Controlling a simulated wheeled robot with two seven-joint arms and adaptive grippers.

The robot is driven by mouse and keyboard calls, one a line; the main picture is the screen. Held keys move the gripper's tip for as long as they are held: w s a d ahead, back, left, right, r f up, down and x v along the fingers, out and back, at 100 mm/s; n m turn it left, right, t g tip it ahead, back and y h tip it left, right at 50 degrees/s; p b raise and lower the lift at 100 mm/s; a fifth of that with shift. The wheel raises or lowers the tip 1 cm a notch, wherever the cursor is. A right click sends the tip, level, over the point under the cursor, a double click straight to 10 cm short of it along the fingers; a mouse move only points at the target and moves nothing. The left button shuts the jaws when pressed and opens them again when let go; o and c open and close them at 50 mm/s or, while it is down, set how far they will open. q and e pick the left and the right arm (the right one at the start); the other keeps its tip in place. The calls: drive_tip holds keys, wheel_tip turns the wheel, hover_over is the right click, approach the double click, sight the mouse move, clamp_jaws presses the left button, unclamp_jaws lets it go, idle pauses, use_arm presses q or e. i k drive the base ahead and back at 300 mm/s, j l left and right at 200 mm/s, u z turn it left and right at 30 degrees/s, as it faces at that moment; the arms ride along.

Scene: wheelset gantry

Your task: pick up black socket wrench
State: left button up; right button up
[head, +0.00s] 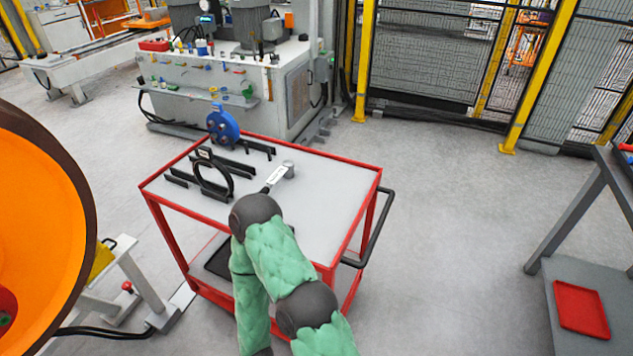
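My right arm, in a green padded cover, reaches in from the bottom over the red-framed cart (335,187). Its dark round wrist hangs over the middle of the cart top, and the gripper beyond it is mostly hidden. A pale labelled piece (274,179) and a small grey cylinder (289,169) show just past the wrist; I cannot tell whether they touch the gripper. I cannot clearly make out a black socket wrench; it may be hidden behind the wrist. My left gripper is not in view.
On the cart's left half are a black ring (214,178), several black bars and a blue round tool (222,124). The cart's right half is clear. A large orange wheel (40,235) stands at left. A red tray (581,310) lies at lower right.

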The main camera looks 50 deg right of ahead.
sight(287, 169)
drive_tip(key=z, duration=1.45)
drive_tip(key=u, duration=1.95)
drive_tip(key=z, duration=1.95)
drive_tip(key=i+j+u, duration=0.3)
drive_tip(key=k+l, duration=0.05)
